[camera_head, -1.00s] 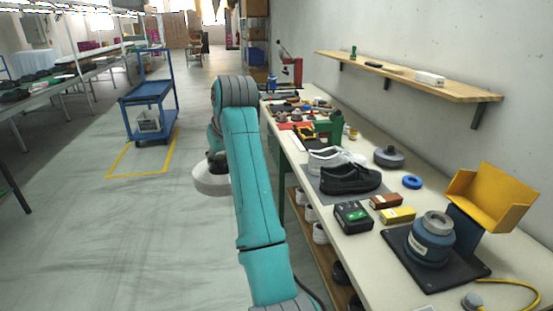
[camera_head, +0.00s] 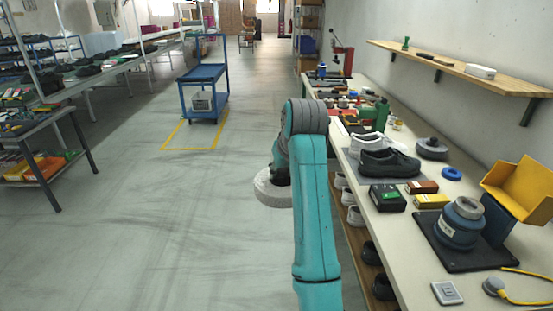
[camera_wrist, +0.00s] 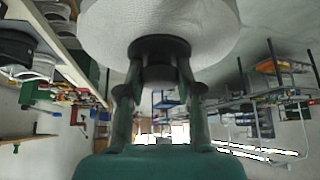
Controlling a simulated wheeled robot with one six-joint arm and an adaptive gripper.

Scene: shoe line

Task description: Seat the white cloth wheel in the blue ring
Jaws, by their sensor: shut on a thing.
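The white cloth wheel (camera_head: 272,190) hangs over the open floor, left of the bench, at the end of my teal arm. In the wrist view its pale disc (camera_wrist: 205,25) and dark hub fill the top middle. My gripper (camera_wrist: 160,72) is shut on the hub, with a finger on either side. In the head view the gripper is mostly hidden by my arm and the wheel.
The bench (camera_head: 408,262) carries shoes (camera_head: 388,163), a grey round part (camera_head: 432,148), small boxes (camera_head: 388,197), a blue pot (camera_head: 460,224) on a black mat and a yellow tray (camera_head: 520,187). A blue cart (camera_head: 203,75) stands ahead.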

